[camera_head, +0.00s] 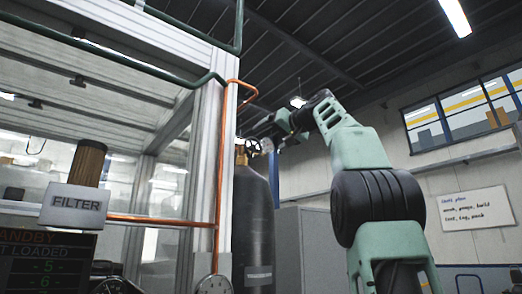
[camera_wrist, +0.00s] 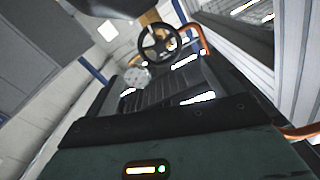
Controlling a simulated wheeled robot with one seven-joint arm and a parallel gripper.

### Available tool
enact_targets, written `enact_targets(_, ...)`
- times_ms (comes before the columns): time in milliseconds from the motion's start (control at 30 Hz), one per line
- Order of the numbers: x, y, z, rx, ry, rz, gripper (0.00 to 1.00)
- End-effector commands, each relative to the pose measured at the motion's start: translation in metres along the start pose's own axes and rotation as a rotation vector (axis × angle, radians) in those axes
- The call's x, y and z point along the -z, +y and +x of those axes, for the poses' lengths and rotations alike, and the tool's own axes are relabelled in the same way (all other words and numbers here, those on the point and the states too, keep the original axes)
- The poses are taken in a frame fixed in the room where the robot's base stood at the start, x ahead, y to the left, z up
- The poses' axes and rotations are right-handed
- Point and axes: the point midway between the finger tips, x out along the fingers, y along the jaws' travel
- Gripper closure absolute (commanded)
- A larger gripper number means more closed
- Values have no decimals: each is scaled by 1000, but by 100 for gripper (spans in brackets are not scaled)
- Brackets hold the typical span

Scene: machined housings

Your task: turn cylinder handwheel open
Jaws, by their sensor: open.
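The cylinder (camera_head: 252,215) is a tall dark grey gas bottle standing upright beside the white frame post in the head view. On its brass valve sits a small black spoked handwheel (camera_head: 254,146). In the wrist view the handwheel (camera_wrist: 159,42) shows as a black ring with spokes at upper middle. A pale round disc, perhaps a gauge (camera_wrist: 137,77), is just below it. My gripper (camera_head: 270,144) is open, at the handwheel's right in the head view. No finger is seen closed on the wheel; whether any touches it cannot be told.
An orange copper pipe (camera_head: 221,160) runs up the post (camera_head: 206,150), close left of the cylinder. A FILTER unit (camera_head: 79,202) and a glazed enclosure are at left. A grey cabinet (camera_head: 308,250) stands behind. The space right of the valve holds my arm.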

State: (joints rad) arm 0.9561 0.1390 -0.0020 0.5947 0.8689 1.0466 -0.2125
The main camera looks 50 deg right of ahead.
Motion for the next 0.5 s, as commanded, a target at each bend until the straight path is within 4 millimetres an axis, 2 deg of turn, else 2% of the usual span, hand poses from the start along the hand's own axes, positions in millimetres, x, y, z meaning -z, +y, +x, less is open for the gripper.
enact_targets(33,-3,2,-14,-5,4,-3,9)
enact_targets(200,-2,1,-46,-3,1,-2,9)
enact_targets(333,-1,1,-62,-3,0,-2,9)
enact_targets(500,-1,0,-71,-1,-2,-1,9)
